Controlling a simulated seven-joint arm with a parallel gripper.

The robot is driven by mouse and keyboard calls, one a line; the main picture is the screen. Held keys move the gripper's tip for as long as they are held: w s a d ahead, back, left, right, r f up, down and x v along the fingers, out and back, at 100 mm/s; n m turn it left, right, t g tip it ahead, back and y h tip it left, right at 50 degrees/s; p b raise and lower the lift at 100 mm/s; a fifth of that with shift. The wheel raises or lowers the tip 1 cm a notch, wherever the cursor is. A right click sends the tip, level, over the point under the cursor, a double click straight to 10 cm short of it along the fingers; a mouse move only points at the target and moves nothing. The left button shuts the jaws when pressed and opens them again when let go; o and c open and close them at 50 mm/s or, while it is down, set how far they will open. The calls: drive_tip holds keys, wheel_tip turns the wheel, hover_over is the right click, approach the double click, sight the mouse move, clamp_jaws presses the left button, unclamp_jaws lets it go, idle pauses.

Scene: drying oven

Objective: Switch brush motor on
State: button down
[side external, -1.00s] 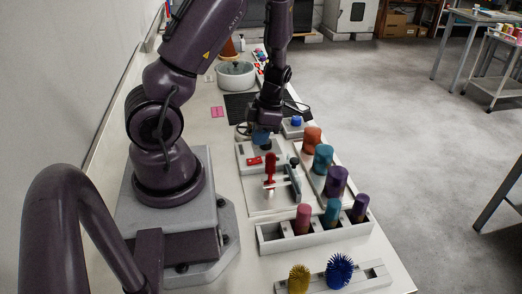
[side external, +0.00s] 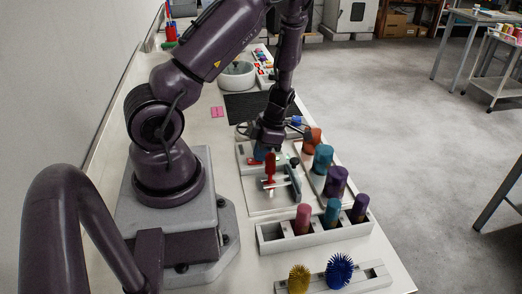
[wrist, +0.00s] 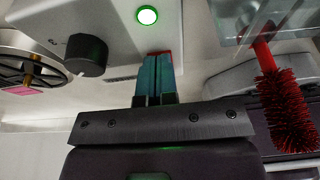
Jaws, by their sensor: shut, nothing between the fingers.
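The pale motor box in the wrist view (wrist: 110,22) carries a black knob (wrist: 85,55) and a round green lamp (wrist: 147,15), which is lit. A small red part (wrist: 166,53) on the box shows just behind my fingertips, mostly hidden by them; it looks like the switch. My gripper (wrist: 157,62) is shut and empty, its teal fingers together at the red part. I cannot tell whether they touch it. In the side view my gripper (side external: 260,153) is low over the box. A red brush (wrist: 285,100) is right of the gripper; it also shows in the side view (side external: 270,167).
Orange, teal and purple cylinders (side external: 336,181) stand on a plate to the right. A grey rack (side external: 330,232) with several cylinders is in front, then yellow and blue brushes (side external: 339,271). A white pot (side external: 237,76) and dark mat (side external: 245,106) lie behind.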

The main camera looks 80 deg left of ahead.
drive_tip(key=shift+s+r, duration=0.1)
drive_tip(key=shift+s+r, duration=0.3)
drive_tip(key=shift+s, duration=0.3)
drive_tip(key=shift+w+r, duration=0.1)
drive_tip(key=shift+r, duration=0.3)
drive_tip(key=w+v, duration=0.1)
drive_tip(key=v, duration=1.2)
drive_tip(key=shift+f, duration=0.15)
